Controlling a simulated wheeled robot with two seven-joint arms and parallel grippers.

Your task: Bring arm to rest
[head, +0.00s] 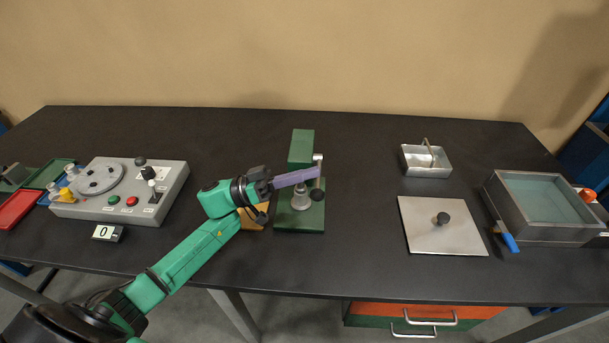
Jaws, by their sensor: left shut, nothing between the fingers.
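My left arm comes in from the lower left, green with black joints. My left gripper (296,177) has purple fingers that are shut with nothing between them. It points right, over the green press-like device (302,148) at the middle of the table. The fingertips show near that device's metal post and dark knob (317,195). Whether they touch it cannot be told. A small grey metal cone (300,200) stands on the device's green base, below the fingers. My right gripper is not in view.
A grey control box (172,180) with a round disc and buttons stands left, a small counter (107,233) before it. Right are a metal tray (428,170), a flat plate with a black knob (443,240) and a liquid-filled tank (540,238). An orange piece (254,219) lies beside the device.

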